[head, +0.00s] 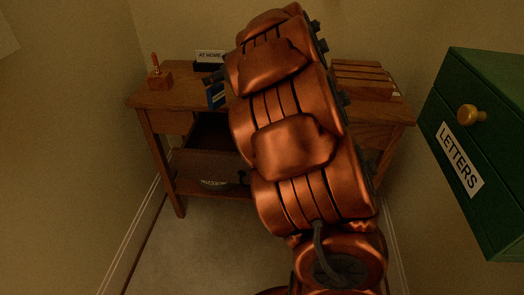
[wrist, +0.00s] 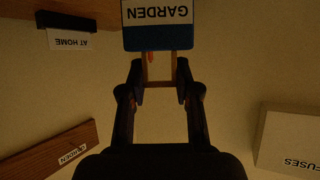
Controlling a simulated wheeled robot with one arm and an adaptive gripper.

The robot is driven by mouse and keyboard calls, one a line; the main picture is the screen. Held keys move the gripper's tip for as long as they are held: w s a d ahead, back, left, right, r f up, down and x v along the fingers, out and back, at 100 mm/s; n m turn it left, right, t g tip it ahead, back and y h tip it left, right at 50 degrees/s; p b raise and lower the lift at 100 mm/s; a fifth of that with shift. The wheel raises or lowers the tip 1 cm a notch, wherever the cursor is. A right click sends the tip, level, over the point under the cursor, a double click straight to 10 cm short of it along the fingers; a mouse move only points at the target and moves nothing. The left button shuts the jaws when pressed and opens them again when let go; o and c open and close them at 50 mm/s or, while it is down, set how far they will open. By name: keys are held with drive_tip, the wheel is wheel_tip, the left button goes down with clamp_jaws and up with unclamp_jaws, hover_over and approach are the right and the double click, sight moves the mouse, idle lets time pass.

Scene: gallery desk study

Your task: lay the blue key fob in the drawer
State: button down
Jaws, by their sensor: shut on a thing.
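The blue key fob (wrist: 160,38) has a white label reading GARDEN, upside down in the wrist view. The gripper there is mostly hidden by my arm. The drawer (head: 207,161) seems to be pulled out under the desk top, with a dark interior; my arm hides its right part.
The desk (head: 145,99) carries a wooden stand (head: 159,79), an AT HOME sign (head: 210,56) and a wooden rack (head: 361,78). A green LETTERS cabinet (head: 490,110) stands at right. A white FUSES box (wrist: 290,135) shows in the wrist view.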

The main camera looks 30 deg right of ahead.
drive_tip(key=s+d+n+y, duration=0.1)
drive_tip(key=s+d, duration=0.6)
drive_tip(key=d, duration=0.5)
wheel_tip(320, 180, down, 18)
drive_tip(key=b, duration=0.5)
drive_tip(key=shift+a+g, duration=0.2)
drive_tip(key=shift+g, duration=0.1)
drive_tip(key=shift+f, duration=0.2)
drive_tip(key=c, duration=0.8)
unclamp_jaws()
drive_tip(key=p+v, duration=0.2)
drive_tip(key=v, duration=1)
drive_tip(key=shift+r+p, duration=0.1)
drive_tip(key=shift+p, duration=0.2)
